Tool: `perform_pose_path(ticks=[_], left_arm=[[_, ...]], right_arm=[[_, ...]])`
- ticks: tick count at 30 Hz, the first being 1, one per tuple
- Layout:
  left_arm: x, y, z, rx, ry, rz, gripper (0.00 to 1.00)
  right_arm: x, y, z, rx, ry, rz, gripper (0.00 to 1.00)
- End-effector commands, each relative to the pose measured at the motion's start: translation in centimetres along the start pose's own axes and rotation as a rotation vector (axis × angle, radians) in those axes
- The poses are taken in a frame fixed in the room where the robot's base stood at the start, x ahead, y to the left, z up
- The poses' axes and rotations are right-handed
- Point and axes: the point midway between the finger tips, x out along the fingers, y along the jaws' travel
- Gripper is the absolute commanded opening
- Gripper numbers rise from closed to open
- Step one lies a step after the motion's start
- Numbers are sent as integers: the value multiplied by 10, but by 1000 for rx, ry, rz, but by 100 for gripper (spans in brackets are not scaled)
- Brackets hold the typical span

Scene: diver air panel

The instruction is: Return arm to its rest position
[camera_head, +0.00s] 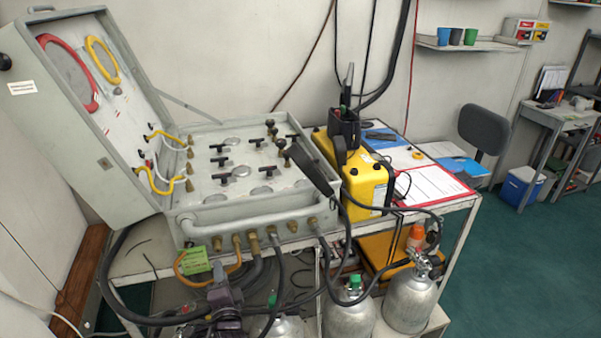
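My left gripper (222,284) shows at the bottom, left of the middle, as a dark purple-grey shape. It is in front of the air panel (255,222), below the panel's front fittings and close to the hoses. Its fingers are small and blend with the hoses, so I cannot tell whether they are open or shut. I see nothing clearly held in it. My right gripper is not in view. The grey panel case stands open on the table, with several black T-handles on its face.
A green tag (195,261) hangs near my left gripper. Dark hoses run from the panel front to several silver cylinders (410,300) below. A yellow box (362,184) stands right of the panel. Green floor (520,270) is open at the right.

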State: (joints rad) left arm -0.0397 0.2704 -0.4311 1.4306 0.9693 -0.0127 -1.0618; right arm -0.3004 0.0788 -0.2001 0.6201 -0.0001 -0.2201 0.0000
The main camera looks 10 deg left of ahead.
Motion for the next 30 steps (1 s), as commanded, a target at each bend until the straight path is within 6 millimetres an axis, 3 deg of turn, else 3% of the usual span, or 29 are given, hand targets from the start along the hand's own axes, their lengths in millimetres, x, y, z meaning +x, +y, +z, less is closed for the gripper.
perform_pose_path(ticks=[2,5,8,11,15,17,21,25,27,30], left_arm=[[-1,6,1,-3,1,14,31],[-6,36,7,-20,9,81,31],[-22,92,20,-63,13,213,31],[-51,159,41,-127,-2,385,31],[-108,245,74,-225,-65,623,31],[-139,277,89,-267,-107,722,31],[-219,340,126,-362,-231,942,31],[-301,381,158,-446,-377,1126,31],[-343,395,172,-484,-456,1210,31],[-391,407,187,-528,-555,1297,31]], right_arm=[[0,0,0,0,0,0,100],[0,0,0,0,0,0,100],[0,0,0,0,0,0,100],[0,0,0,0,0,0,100],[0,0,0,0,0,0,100],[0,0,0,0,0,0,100],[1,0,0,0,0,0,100],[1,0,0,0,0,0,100],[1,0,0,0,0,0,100],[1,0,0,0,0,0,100]])
